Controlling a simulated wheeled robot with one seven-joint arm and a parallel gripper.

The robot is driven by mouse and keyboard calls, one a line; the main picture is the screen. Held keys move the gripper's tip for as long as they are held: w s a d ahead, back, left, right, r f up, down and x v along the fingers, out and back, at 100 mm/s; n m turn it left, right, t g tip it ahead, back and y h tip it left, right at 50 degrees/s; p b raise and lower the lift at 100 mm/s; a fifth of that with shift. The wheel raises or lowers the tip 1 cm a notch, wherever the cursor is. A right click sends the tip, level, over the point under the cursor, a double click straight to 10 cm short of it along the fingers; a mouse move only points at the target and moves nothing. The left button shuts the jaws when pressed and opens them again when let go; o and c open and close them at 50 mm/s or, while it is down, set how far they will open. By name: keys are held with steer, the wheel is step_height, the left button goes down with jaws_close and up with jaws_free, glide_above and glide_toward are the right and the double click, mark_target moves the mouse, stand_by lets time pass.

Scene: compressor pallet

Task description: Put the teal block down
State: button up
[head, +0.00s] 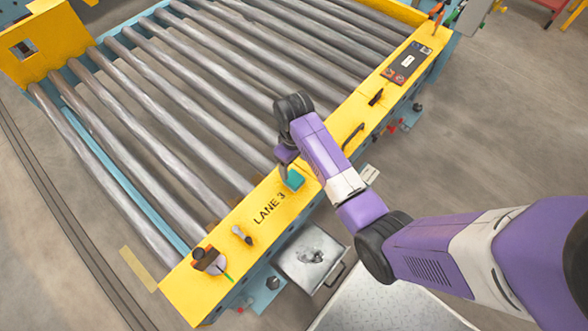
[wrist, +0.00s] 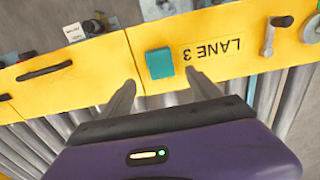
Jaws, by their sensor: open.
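The teal block (head: 294,179) rests on the yellow rail (head: 240,230) of the roller conveyor, beside the "LANE 3" lettering. In the wrist view the teal block (wrist: 159,63) sits on the yellow rail (wrist: 100,72), just left of the lettering. My gripper (wrist: 160,85) is open, with its two fingers apart. The block is beyond the fingertips, roughly in line with the gap between them, and nothing is held. In the head view my wrist hides most of the gripper, close beside the block.
Steel rollers (head: 190,110) fill the conveyor behind the rail. Along the rail are a black handle (head: 353,137), a control panel (head: 407,62), a small lever (head: 242,236) and a dark item (head: 208,260). A grey metal box (head: 310,258) stands below the rail.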

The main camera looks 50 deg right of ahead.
steer(key=shift+r, duration=0.9)
steer(key=s+a+f+t+h, duration=0.1)
steer(key=s+a+f+t, duration=0.2)
steer(key=s+a+t, duration=0.65)
steer(key=s+a+r+t, duration=0.1)
steer(key=s+r, duration=0.4)
steer(key=r, duration=0.4)
steer(key=s+a+r+t, duration=0.2)
steer(key=s+r, duration=0.3)
steer(key=r, duration=0.4)
steer(key=s+a+r+t+y, duration=0.1)
steer(key=s+a+r+t, duration=0.1)
steer(key=s+r, duration=0.4)
step_height(320, 180, up, 4)
steer(key=shift+f, duration=0.1)
steer(key=shift+a, duration=0.1)
